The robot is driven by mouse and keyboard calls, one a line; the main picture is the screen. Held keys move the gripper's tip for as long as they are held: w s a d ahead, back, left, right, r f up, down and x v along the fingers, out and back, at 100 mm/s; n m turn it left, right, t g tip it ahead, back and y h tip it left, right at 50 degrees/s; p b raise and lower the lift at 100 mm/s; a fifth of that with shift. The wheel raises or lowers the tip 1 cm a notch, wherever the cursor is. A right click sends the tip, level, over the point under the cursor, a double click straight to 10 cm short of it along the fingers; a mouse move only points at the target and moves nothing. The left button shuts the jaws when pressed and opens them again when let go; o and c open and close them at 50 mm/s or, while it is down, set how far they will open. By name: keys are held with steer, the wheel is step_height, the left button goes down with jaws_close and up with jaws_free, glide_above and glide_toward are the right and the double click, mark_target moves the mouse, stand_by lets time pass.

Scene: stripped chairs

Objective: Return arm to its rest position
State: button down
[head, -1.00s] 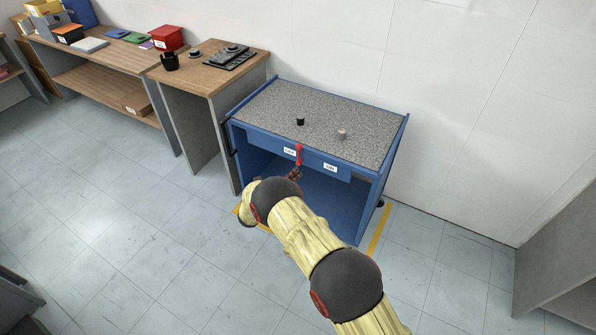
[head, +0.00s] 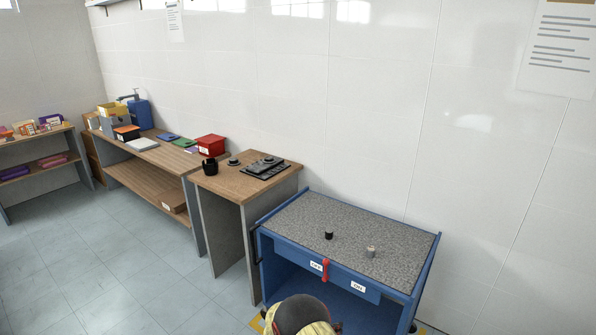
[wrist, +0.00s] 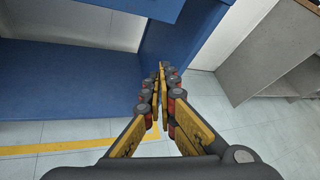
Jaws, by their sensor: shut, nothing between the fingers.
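My gripper (wrist: 160,92) shows in the wrist view with its yellow and dark fingers together and nothing between them. It is in front of the blue cart (head: 434,262), whose blue panels and open lower bay fill much of the wrist view (wrist: 70,80). In the head view only a rounded dark and yellow part of my arm (head: 302,315) shows at the bottom edge, in front of the cart. The gripper itself is out of the head view.
The cart has a speckled grey top with a black knob (head: 329,235) and a grey knob (head: 370,251). A red lever (head: 325,270) sits on its front between OFF and ON labels. A wooden table (head: 243,185) stands left of it. Open floor (head: 130,285) lies at lower left.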

steer(key=s+d+r+m+y, duration=0.1)
steer(key=s+r+m+y, duration=0.3)
steer(key=s+r+m, duration=0.5)
steer(key=s+d+r+m+g+y, duration=0.1)
steer(key=s+r+m+y, duration=0.3)
steer(key=s+r+m, duration=0.6)
steer(key=s+d+r+m+y, duration=0.3)
steer(key=s+r+m, duration=0.7)
steer(key=s+r, duration=1.2)
step_height(320, 180, up, 5)
steer(key=shift+f+y, duration=0.2)
steer(key=shift+y, duration=0.3)
